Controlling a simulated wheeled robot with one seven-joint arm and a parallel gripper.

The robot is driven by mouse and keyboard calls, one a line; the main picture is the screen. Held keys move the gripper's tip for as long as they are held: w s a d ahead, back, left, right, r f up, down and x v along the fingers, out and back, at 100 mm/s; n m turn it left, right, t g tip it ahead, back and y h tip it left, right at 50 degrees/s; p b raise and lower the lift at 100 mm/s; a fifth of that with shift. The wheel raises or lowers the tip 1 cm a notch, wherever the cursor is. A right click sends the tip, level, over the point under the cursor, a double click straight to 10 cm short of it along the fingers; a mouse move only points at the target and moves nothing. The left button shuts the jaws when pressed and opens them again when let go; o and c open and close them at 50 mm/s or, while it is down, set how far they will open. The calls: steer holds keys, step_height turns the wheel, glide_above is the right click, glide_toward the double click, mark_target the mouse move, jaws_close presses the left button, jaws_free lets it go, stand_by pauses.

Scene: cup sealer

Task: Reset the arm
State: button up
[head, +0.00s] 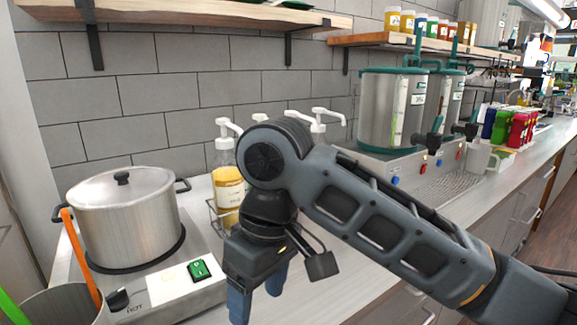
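My arm crosses the right half of the head view and bends down at its wrist near the middle. My gripper (257,295) points down in front of the counter, right of the hot plate. Its two blue fingers show a gap between them. Nothing shows between the fingers. The lower part of the fingers runs close to the bottom of the picture.
A lidded steel pot (125,225) stands on a hot plate (175,290) at left. Pump bottles (228,185) stand in a rack behind my wrist. Steel dispensers (390,110) stand at the back right. Shelves (180,18) hang above. Counter (325,290) below my arm looks bare.

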steer(key=s+a+f+m+t+y, duration=0.4)
steer(key=s+a+f+m+y, duration=0.15)
steer(key=a+y, duration=0.5)
steer(key=s+d+f+m+t+h, duration=0.35)
steer(key=s+d+f+t, duration=0.2)
steer(key=d, duration=0.35)
steer(key=s+d+f+m+t+h, duration=0.3)
steer(key=s+d+f+m+t, duration=0.15)
steer(key=s+d, duration=0.4)
steer(key=s+d+r+n+h, duration=0.1)
steer(key=s+d+r+h, duration=0.1)
steer(key=s+d, duration=0.6)
steer(key=s+d+r+n+h+b, duration=0.1)
steer(key=s+d+r+h, duration=0.1)
steer(key=s+d, duration=0.7)
steer(key=shift+d+r+n+t+h, duration=0.35)
steer(key=shift+d+t+h, duration=0.05)
steer(key=shift+d+h, duration=0.4)
